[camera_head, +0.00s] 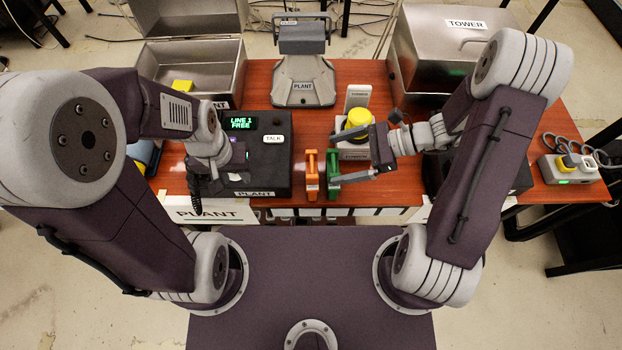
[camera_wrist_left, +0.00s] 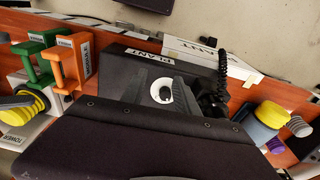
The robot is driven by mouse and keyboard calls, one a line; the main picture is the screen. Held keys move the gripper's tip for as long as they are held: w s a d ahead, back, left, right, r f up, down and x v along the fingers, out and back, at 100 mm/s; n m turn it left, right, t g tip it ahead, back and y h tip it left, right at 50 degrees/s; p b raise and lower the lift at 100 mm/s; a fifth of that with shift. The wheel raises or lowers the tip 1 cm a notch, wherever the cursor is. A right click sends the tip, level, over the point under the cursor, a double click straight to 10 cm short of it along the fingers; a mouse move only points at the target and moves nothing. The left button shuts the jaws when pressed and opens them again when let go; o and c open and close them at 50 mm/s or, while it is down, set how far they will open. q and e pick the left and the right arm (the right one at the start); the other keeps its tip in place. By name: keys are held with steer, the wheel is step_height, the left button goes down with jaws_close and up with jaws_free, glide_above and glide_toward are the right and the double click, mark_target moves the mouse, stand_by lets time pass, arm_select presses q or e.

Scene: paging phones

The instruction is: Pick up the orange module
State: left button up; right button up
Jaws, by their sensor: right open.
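The orange module (camera_head: 312,176) stands upright at the front middle of the wooden table, just right of the black PLANT phone (camera_head: 268,158). In the left wrist view the orange module (camera_wrist_left: 68,66) is at upper left, with a MODULE label on its side. The green module (camera_head: 333,174) stands close beside it. My right gripper (camera_head: 334,160) is open, its fingers pointing left around the green module's area; whether they touch it is unclear.
A yellow button device (camera_head: 357,119) stands behind the modules. The PLANT stand (camera_head: 304,82) is at the back, between an open metal box (camera_head: 191,63) and the TOWER box (camera_head: 440,45). A coiled cord (camera_wrist_left: 223,68) hangs beside the phone. The table's front edge is close.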

mark_target(312, 163)
steer(key=x, duration=0.2)
steer(key=shift+w+a+f, duration=0.15)
steer(key=shift+w+f, duration=0.05)
steer(key=shift+f, duration=0.05)
steer(key=shift+s+a+f, duration=0.1)
steer(key=shift+s+a, duration=0.05)
steer(key=shift+a, duration=0.25)
steer(key=x, duration=0.4)
steer(key=shift+a, duration=0.45)
steer(key=c, duration=0.3)
jaws_close()
step_height(312, 163, up, 10)
steer(key=shift+f+p, duration=0.1)
steer(key=shift+p, duration=0.75)
